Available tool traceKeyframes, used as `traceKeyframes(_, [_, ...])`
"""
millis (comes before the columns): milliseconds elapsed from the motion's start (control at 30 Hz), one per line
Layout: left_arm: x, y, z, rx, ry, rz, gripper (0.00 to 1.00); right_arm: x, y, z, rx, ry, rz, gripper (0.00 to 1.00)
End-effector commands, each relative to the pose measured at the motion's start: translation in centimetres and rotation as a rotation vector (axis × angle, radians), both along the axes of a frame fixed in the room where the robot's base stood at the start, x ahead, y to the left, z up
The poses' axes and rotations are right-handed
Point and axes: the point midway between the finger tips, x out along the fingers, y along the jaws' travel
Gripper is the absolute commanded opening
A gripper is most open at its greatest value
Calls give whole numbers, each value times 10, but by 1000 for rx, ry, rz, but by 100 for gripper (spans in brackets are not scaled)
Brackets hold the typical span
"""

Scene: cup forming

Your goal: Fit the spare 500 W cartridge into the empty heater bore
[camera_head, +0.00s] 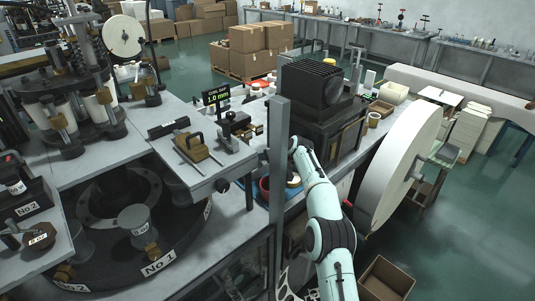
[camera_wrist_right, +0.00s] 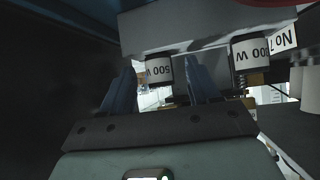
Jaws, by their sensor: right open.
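In the right wrist view, a cartridge (camera_wrist_right: 159,69) with a white label reading 500 W upside down hangs below a grey block (camera_wrist_right: 200,28). The empty heater bore cannot be made out. In the head view my right arm reaches over the bench; its gripper is hidden. My left gripper is not in view.
In the head view a grey upright post (camera_head: 279,150) stands close left of my right arm. A dark machine (camera_head: 318,95) is behind, and a large pale drum (camera_head: 400,165) stands right. A gap display (camera_head: 217,97) sits on the bench. An open box (camera_head: 386,277) is below.

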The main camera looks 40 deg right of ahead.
Motion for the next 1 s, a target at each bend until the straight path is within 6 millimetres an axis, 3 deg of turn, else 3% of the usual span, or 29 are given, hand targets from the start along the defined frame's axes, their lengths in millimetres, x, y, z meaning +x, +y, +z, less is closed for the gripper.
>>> traceKeyframes(233, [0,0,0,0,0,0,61,0,-1,-3,0,2,-1,61])
traceKeyframes(400, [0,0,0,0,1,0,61,0,-1,-3,0,1,-1,6])
traceKeyframes(433, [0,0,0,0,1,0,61,0,-1,-3,0,2,-1,0])
traceKeyframes(767, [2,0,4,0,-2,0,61,1,1,5,-1,-1,-1,0])
traceKeyframes(1000, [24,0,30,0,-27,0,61,8,10,54,-2,-6,2,0])
